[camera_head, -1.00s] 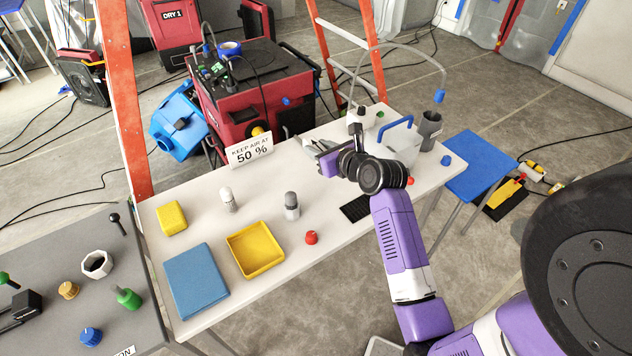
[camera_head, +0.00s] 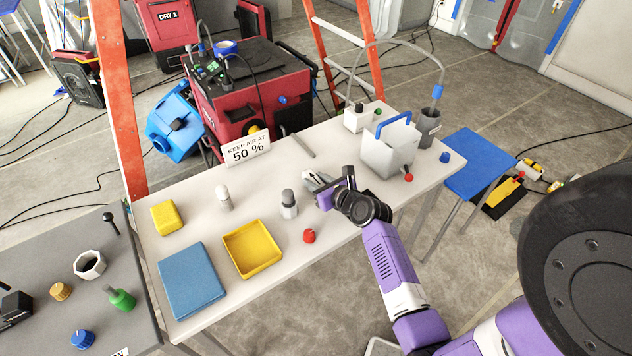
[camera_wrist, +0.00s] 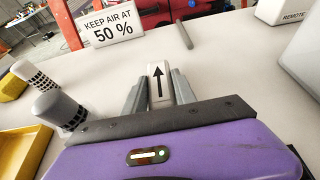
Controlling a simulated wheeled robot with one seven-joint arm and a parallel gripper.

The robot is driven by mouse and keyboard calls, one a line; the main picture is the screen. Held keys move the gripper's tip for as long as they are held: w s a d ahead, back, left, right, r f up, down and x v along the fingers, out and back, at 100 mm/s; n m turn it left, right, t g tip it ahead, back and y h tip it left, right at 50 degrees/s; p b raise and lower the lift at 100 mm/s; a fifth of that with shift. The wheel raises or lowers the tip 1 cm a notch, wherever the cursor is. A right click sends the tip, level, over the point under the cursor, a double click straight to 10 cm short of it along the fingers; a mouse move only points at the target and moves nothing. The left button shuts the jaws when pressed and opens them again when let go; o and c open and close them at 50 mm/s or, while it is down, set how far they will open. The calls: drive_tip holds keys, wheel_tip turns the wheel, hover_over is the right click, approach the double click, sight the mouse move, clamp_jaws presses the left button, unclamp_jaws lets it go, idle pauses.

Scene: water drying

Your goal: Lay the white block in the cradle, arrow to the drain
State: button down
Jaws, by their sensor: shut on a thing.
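The white block (camera_wrist: 158,82) has a black arrow on its upper face. In the wrist view it sits between the two grey fingers of my gripper (camera_wrist: 158,92), and the arrow points away from my wrist. I cannot identify the cradle for certain. A hose arches from a white box (camera_head: 358,120) to a grey cup (camera_head: 427,128); I cannot tell which is the drain.
A grey rod (camera_head: 303,145) lies beyond my gripper, near the "50 %" sign (camera_head: 247,147). A red knob (camera_head: 309,236), yellow tray (camera_head: 252,250) and blue pad (camera_head: 192,280) lie nearer.

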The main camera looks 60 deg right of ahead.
drive_tip(key=c, duration=1.3)
unclamp_jaws()
drive_tip(key=shift+o, duration=1.4)
